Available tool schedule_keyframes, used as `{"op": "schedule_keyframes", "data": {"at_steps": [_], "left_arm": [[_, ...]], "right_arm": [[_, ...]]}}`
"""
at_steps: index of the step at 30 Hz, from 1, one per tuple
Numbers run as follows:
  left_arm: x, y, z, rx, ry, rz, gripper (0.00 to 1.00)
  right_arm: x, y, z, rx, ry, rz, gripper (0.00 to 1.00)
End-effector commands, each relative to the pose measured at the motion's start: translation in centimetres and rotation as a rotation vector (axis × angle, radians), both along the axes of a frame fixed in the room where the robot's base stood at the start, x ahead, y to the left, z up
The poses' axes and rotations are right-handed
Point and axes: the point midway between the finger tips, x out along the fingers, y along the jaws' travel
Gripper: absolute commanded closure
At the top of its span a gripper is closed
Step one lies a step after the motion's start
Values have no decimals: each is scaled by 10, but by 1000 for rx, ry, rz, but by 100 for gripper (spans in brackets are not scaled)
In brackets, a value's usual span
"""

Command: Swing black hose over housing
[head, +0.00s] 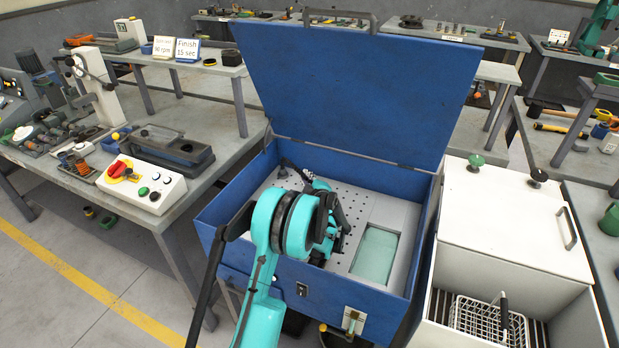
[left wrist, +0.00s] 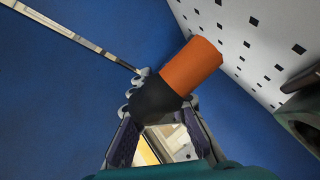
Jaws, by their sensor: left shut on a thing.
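My left gripper (left wrist: 160,101) is shut on a black hose piece (left wrist: 154,98) with an orange end (left wrist: 191,67). The orange end sticks out beyond the fingers, tilted up and to the right in the left wrist view. In the head view my left gripper (head: 286,166) is inside the open blue cabinet, near its back left corner, and my own arm hides much of it. I cannot make out the orange end there. A grey rounded part (left wrist: 300,123) at the right edge of the left wrist view may be the housing; I cannot tell. My right gripper is not in view.
The blue cabinet's lid (head: 345,85) stands open behind its perforated grey floor (head: 340,262). A pale green panel (head: 376,252) lies at the floor's right. A white box (head: 515,225) stands to the right, and a cluttered workbench (head: 215,135) to the left.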

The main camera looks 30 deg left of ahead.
Motion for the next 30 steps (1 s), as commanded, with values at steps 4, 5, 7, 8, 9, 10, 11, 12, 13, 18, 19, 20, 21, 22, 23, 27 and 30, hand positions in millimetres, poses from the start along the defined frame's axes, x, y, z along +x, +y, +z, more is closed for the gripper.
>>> {"op": "schedule_keyframes", "data": {"at_steps": [4, 5, 7, 8, 9, 10, 11, 12, 13, 18, 19, 20, 21, 22, 23, 27, 30], "left_arm": [[-1, 0, 0, 0, -1, -11, 100], [-1, 0, 0, 0, -1, -12, 100], [-1, 0, 0, 0, -1, -12, 100], [-1, 0, 0, 0, 0, -12, 100], [-1, 0, 0, 0, 0, -12, 100], [-1, 0, 0, 0, 0, -12, 100], [-1, 0, 0, 0, 0, -12, 100], [0, 0, 0, 0, -1, -11, 100], [0, 0, 0, 0, -1, -11, 80], [-1, 0, 0, 0, -1, -11, 64], [-1, 0, 0, 0, -1, -11, 64], [-1, 0, 0, 0, -1, -11, 64], [-1, 0, 0, 0, 0, -10, 64], [-1, 0, 0, 0, 0, -10, 64], [-1, 0, 0, 0, 0, -10, 64], [-1, 0, 8, 0, 0, -10, 64], [-1, 0, 24, 0, 0, -10, 64]], "right_arm": [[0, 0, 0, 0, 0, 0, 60], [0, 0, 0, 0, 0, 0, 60], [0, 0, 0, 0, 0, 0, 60], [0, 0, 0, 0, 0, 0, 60], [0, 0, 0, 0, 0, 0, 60], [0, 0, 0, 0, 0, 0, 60], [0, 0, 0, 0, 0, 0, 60], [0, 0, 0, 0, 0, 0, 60], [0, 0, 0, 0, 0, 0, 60], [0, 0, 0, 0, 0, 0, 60], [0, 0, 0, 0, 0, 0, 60], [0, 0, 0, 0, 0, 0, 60], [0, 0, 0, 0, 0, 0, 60], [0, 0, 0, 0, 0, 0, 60], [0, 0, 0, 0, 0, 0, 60], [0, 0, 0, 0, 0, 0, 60], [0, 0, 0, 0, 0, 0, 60]]}}
